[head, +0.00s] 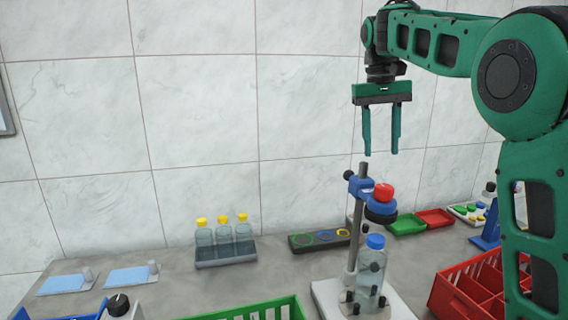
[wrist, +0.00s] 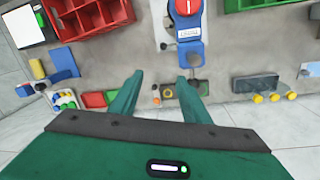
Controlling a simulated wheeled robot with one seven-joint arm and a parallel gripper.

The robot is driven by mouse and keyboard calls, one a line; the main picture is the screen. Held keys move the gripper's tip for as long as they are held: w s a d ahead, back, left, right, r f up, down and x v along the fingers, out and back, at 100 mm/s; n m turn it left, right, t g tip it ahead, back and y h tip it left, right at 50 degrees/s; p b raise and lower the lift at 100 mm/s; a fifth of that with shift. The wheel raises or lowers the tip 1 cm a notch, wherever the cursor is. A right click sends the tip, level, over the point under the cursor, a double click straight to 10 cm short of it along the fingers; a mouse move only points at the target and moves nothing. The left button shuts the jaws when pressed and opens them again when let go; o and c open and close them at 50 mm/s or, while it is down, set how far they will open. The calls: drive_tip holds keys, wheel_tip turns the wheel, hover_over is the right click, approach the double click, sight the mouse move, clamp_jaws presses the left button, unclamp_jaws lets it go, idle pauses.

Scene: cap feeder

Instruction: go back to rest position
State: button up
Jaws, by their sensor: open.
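My gripper (head: 381,152) hangs from my green arm, fingers pointing down, high above the bench in the head view. Its two green fingers are apart with nothing between them. In the wrist view the gripper (wrist: 160,82) also shows as two spread, empty fingers. Below it in the head view stands the capping stand, with a metal post, a blue clamp (head: 362,188) and a red knob (head: 383,192). A clear bottle with a blue cap (head: 375,241) stands upright on the stand's pale base. The gripper touches none of these.
A rack (head: 226,253) holds yellow-capped bottles at left. A dark strip with coloured rings (head: 320,240) lies by the wall. Green (head: 406,224) and red (head: 435,217) trays sit behind the stand. A red crate (head: 450,290) and a green crate (head: 262,309) are in front. The air around the gripper is clear.

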drive_tip(key=s+d+f+m+y, duration=0.1)
drive_tip(key=s+d+f+m, duration=0.1)
drive_tip(key=s+d+f, duration=0.5)
drive_tip(key=s+d+f+m, duration=0.1)
drive_tip(key=s+d+f, duration=0.1)
drive_tip(key=s+f, duration=0.4)
drive_tip(key=s+d+f+m, duration=0.1)
drive_tip(key=s+f, duration=0.5)
drive_tip(key=s, duration=0.8)
drive_tip(key=s+d+f+m, duration=0.1)
drive_tip(key=s+d+f, duration=0.2)
drive_tip(key=s+f, duration=0.3)
drive_tip(key=s, duration=0.5)
drive_tip(key=shift+d, duration=0.25)
drive_tip(key=shift+f, duration=0.1)
drive_tip(key=shift+w+f, duration=0.25)
drive_tip(key=shift+w, duration=0.35)
drive_tip(key=shift+o, duration=0.5)
